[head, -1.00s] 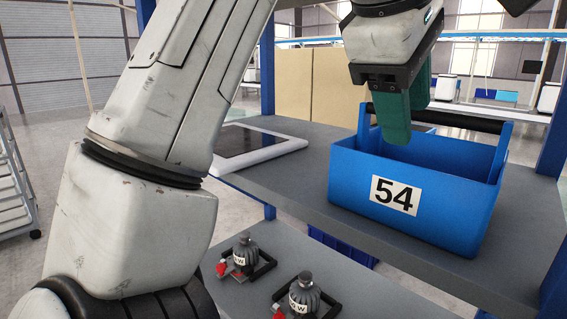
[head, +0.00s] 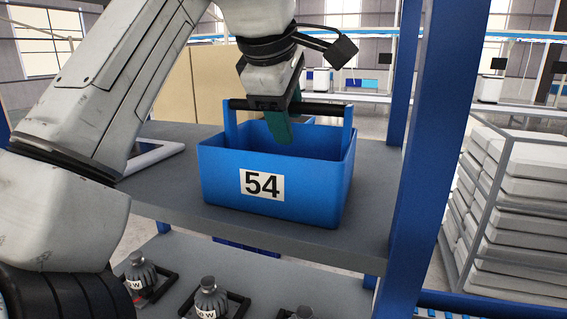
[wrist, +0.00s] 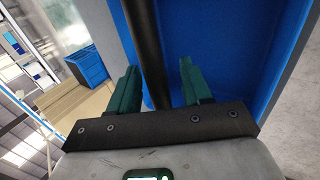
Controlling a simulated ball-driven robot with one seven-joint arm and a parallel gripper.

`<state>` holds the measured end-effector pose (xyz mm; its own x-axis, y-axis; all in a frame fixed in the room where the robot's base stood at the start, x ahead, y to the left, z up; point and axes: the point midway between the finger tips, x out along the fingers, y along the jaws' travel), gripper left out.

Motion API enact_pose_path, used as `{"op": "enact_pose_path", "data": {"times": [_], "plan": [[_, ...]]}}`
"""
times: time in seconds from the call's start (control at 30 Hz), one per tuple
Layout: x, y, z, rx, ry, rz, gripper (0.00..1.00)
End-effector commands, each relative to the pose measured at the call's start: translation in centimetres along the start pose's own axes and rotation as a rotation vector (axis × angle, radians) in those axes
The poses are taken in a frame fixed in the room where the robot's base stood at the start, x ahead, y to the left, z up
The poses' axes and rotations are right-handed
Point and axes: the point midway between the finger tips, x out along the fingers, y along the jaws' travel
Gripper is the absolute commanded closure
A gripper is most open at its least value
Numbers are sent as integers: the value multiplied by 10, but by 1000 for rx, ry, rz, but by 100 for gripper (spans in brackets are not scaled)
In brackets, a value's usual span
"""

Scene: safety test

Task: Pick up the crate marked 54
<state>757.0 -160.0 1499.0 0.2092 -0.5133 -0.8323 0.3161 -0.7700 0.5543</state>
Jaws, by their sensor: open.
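The blue crate marked 54 (head: 222,183) stands upright on the grey shelf, with its number label facing me. Its black bar handle (head: 322,109) runs across the top between two blue uprights. My gripper (head: 283,124) is over the crate at the handle, fingers pointing down. In the wrist view my green fingers (wrist: 158,88) are open, one on each side of the black handle (wrist: 147,50). The crate's blue inside (wrist: 230,40) shows beyond them. I cannot tell whether either finger touches the bar.
The grey shelf (head: 370,215) has a blue post (head: 425,150) at its right front. A white-rimmed panel (head: 150,155) lies left of the crate. Several grey knobbed items, such as this one (head: 210,297), stand on the lower shelf. A rack of white slabs (head: 520,190) stands right.

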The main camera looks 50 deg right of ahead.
Motion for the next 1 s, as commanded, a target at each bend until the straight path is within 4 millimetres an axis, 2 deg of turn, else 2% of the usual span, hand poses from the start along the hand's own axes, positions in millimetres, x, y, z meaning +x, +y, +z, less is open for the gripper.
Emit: {"op": "enact_pose_path", "data": {"times": [0.23,0.73,1.0], "plan": [[3,0,0,0,1,2,51],[3,0,0,0,0,1,99],[3,0,0,0,0,1,100]]}}
